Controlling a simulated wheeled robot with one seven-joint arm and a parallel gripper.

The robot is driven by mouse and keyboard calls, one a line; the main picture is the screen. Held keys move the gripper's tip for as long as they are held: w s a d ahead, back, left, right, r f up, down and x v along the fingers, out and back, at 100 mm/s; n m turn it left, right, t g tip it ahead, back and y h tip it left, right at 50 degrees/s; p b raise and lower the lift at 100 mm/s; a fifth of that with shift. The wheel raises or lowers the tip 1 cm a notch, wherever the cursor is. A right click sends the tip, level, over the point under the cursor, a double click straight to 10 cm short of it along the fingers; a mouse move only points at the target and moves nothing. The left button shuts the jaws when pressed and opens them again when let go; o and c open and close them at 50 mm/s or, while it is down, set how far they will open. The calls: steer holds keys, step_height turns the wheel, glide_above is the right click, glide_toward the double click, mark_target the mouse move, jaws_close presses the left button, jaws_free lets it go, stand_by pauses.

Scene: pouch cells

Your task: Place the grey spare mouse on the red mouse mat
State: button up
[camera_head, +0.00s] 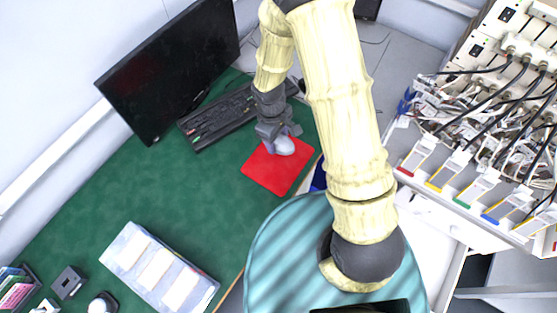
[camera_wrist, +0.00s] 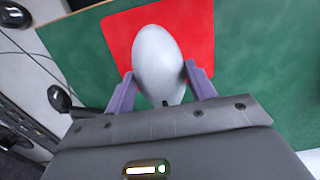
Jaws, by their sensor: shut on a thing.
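The grey mouse (camera_wrist: 158,62) is between the two fingers of my gripper (camera_wrist: 160,84) in the wrist view. My gripper is shut on it, one finger on each side. The red mouse mat (camera_wrist: 200,20) lies on the green desk beneath and around the mouse in that view. In the head view, the grey mouse (camera_head: 284,146) shows below my gripper (camera_head: 279,133), over the upper part of the red mat (camera_head: 268,174). I cannot tell whether the mouse touches the mat or hangs just above it.
A black keyboard (camera_head: 222,117) and a monitor (camera_head: 170,68) stand left of the mat. A pale tray (camera_head: 160,268) lies at the front left of the green desk (camera_head: 150,195). A rack with cables (camera_head: 500,110) stands at the right.

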glide_above(279, 160)
steer(key=shift+w+a+f+p, duration=0.1)
steer(key=shift+f+p, duration=0.1)
steer(key=shift+f, duration=1.25)
steer(key=shift+w+a+f+p, duration=0.1)
steer(key=shift+f+p, duration=0.1)
steer(key=shift+f, duration=1.25)
steer(key=shift+f+p, duration=0.35)
steer(key=shift+f, duration=1.75)
steer(key=shift+f, duration=0.1)
steer(key=o, duration=1)
